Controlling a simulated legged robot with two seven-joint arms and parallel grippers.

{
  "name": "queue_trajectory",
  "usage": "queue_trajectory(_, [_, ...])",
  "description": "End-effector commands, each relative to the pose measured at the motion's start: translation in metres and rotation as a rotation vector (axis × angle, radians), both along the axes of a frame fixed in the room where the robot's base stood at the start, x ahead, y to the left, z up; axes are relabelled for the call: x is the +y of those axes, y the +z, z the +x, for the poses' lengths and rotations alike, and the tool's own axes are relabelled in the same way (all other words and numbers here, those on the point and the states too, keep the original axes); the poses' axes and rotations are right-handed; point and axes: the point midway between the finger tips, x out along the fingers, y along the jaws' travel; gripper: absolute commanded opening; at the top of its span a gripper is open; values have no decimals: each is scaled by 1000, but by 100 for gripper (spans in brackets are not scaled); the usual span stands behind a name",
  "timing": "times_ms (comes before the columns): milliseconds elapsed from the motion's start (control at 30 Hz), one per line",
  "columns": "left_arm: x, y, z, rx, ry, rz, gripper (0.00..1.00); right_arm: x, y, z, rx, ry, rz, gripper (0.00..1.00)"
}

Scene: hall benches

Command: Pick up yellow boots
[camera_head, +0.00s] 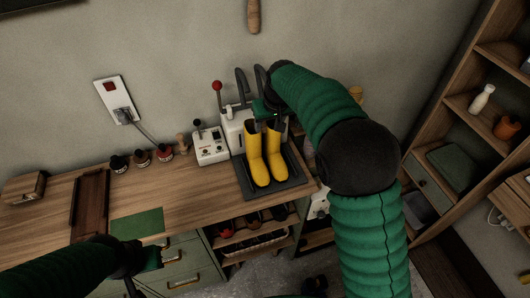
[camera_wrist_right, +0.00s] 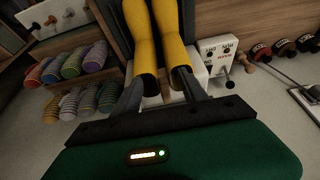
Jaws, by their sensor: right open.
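A pair of yellow boots (camera_head: 255,160) stands upright, side by side, on a dark tray (camera_head: 291,189) on the wooden bench. They also show in the right wrist view (camera_wrist_right: 143,40), with their dark open tops towards my fingers. My right gripper (camera_head: 268,118) is above and behind the boot tops, partly hidden by its own arm. In the right wrist view the right gripper (camera_wrist_right: 160,84) is open, its two fingers spread by the boot tops; I cannot tell if they touch. My left gripper (camera_head: 145,268) is low at the front left, away from the boots; its jaws are unclear.
A white device with a red-knobbed lever (camera_head: 217,90) stands behind the boots, and a white switch box (camera_head: 210,146) is to their left. Small dark jars (camera_head: 142,158), a brown tray (camera_head: 90,205) and a green mat (camera_head: 137,226) lie further left. Shelves stand at right.

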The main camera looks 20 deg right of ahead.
Motion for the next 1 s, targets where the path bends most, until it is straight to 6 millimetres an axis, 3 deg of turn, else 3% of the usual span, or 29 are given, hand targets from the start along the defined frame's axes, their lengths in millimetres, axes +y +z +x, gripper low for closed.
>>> queue_trajectory(467, [0, 17, 0, 0, 0, 0, 0, 2, -65, 27, 1, 0, 0, 51])
queue_trajectory(700, [0, 16, 0, 0, 0, 0, 0, 3, -70, 29, -2, 1, 1, 51])
queue_trajectory(1000, [0, 16, 0, 0, 0, 0, 0, 3, -70, 29, -1, 0, 1, 14])
